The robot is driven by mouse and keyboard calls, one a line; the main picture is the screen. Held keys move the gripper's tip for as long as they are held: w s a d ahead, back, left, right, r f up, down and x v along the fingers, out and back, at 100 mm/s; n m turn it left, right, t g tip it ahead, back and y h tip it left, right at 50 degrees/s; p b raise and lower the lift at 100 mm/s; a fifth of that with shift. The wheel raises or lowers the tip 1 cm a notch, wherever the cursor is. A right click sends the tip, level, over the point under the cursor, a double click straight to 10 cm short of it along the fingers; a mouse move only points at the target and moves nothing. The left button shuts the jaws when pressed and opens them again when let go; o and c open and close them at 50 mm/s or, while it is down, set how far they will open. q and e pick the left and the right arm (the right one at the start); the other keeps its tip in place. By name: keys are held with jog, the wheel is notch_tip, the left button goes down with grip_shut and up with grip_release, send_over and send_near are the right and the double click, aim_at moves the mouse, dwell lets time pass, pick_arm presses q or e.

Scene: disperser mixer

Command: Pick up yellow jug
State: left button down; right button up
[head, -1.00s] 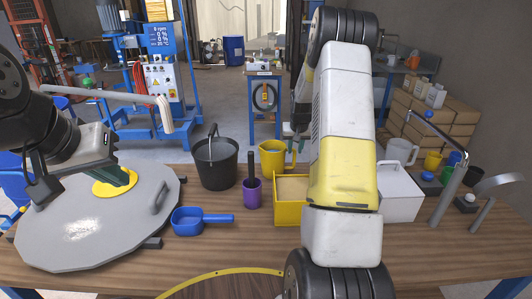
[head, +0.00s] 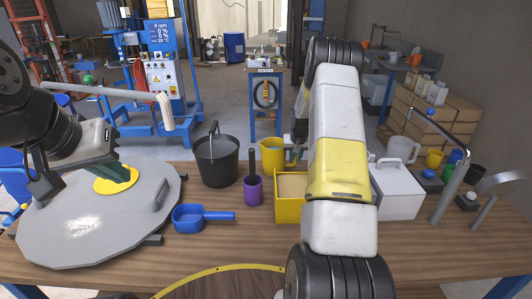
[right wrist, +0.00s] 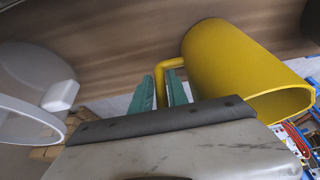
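The yellow jug (head: 271,152) stands upright at the back of the wooden table, its handle facing right. It also shows in the right wrist view (right wrist: 235,65), large and close. My right gripper (right wrist: 163,92) is open, with its green fingers on either side of the jug's handle (right wrist: 160,75); I cannot tell whether they touch it. In the head view my right arm covers most of this gripper. My left gripper (head: 122,180) is at the yellow disc on the grey round lid (head: 80,225); its finger opening cannot be made out.
A black bucket (head: 216,160) stands left of the jug. A purple cup (head: 253,190), a yellow box (head: 288,208) and a blue scoop (head: 190,218) are in front. A white box (head: 398,195) and a clear jug (head: 400,149) are at right.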

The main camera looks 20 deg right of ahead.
grip_shut()
jog(key=shift+r, duration=0.1)
dwell(1.2)
notch_tip(320, 180, up, 10)
jog(key=shift+r, duration=0.1)
dwell(0.4)
dwell(0.7)
